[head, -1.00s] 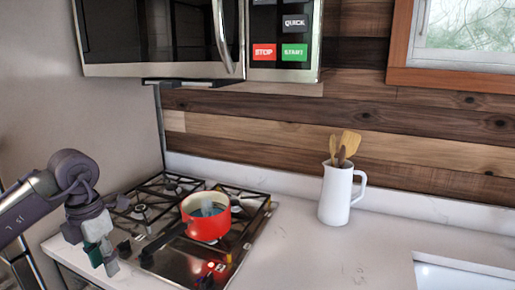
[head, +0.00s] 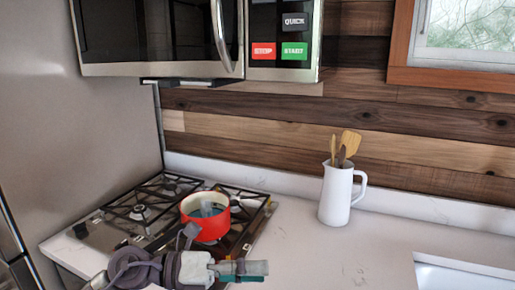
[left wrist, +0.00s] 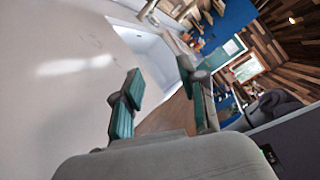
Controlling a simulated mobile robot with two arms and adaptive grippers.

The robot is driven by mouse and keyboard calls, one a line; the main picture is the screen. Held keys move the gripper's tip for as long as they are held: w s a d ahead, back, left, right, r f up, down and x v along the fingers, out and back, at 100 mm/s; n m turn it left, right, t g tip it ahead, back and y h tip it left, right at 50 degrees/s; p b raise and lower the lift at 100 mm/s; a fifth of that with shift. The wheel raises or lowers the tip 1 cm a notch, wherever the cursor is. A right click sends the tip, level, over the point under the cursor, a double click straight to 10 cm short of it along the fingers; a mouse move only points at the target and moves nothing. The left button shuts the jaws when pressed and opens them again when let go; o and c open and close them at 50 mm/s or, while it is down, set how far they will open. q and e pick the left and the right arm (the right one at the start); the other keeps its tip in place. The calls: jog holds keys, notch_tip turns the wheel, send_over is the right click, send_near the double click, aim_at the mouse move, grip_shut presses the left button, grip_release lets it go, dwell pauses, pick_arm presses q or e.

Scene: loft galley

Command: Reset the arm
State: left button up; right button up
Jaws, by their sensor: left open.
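My left gripper (head: 255,270) is low in the head view, in front of the stove. It points right and holds nothing. In the left wrist view its two teal-padded fingers (left wrist: 165,112) stand apart with an empty gap between them. Part of my left arm hides the stove's front edge and controls. My right gripper is not in the head view.
A red pot (head: 207,226) sits on the gas stove (head: 98,236), its handle partly hidden by my arm. A white pitcher (head: 336,196) with wooden utensils stands on the counter (head: 330,262). A sink (head: 455,279) is at the right. A microwave (head: 160,40) hangs above.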

pick_arm(q)
jog(key=w+a+r+n+t+y, duration=0.1)
jog(key=w+a+n+t+y, duration=0.2)
jog(key=n+t, duration=0.75)
jog(key=w+a+r+n+t+y, duration=0.1)
jog(key=w+a+n+t+y, duration=0.15)
jog(key=a+n+t, duration=0.75)
jog(key=s+a+f+n+g+y, duration=0.2)
jog(key=f+n+g+y, duration=0.1)
jog(key=f+n+y, duration=0.4)
jog(key=s+a+f+n+g+y, duration=0.3)
jog(key=f+n+g+y, duration=0.1)
jog(key=f+n, duration=0.4)
jog(key=s+a+f+n+g, duration=0.1)
jog(key=s+f+n+g, duration=0.1)
jog(key=s+f+g, duration=0.7)
jog(key=s+a+f+n+g, duration=0.1)
jog(key=s+f+g, duration=0.2)
jog(key=s+f, duration=0.95)
jog(key=f, duration=1)
jog(key=s+f, duration=0.2)
jog(key=f, duration=0.9)
jog(key=s+a+f+g, duration=0.2)
jog(key=s+f, duration=1.4)
jog(key=shift+s+a, duration=0.15)
jog(key=shift+a, duration=0.1)
